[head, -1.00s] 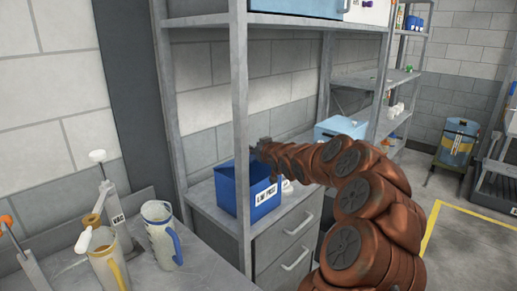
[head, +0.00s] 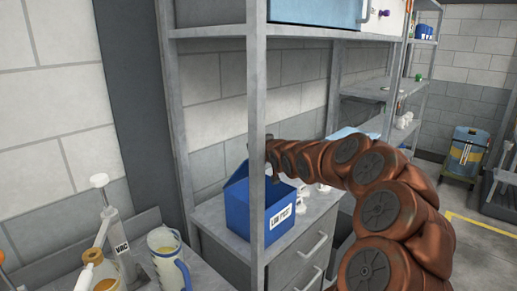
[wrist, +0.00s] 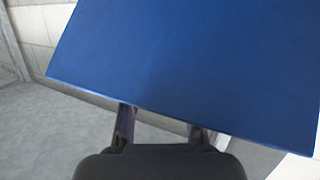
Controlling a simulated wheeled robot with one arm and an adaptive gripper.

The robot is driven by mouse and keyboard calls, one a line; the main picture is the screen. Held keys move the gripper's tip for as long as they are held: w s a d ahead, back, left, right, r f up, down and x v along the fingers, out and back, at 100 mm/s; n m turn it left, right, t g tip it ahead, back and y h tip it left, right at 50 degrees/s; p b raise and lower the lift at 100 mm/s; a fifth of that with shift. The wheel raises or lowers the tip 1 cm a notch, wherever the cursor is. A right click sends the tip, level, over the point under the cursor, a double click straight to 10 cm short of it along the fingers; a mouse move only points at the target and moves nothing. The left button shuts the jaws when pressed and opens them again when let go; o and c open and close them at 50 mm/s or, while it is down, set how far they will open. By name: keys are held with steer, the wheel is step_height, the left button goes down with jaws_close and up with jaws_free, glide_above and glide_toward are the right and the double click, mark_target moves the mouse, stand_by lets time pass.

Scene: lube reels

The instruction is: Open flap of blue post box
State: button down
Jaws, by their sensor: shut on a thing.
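The blue post box (head: 258,220), with a white label on its front, stands on the grey counter behind the shelf upright. My gripper (head: 271,165) is at the top of the box, partly hidden by the upright. In the wrist view a broad flat blue panel (wrist: 190,60), seemingly the flap, fills the upper part. My gripper's fingers (wrist: 160,122) meet its lower edge, with their tips hidden behind it. The gripper is shut on this panel. How far the flap stands open cannot be told, as the upright and my arm cover part of the box top.
The grey shelf upright (head: 258,110) stands right in front of the box and close to my gripper. Drawers (head: 300,260) with handles are under the counter. A jug (head: 168,260) and a pump dispenser (head: 108,220) stand at the left. Open floor lies at the far right.

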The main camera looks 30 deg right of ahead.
steer(key=shift+w+a+f, duration=0.15)
steer(key=shift+a+f, duration=0.1)
steer(key=shift+a, duration=0.05)
steer(key=c, duration=0.9)
jaws_free()
steer(key=shift+d+r, duration=0.1)
steer(key=shift+d, duration=0.05)
steer(key=v, duration=1.2)
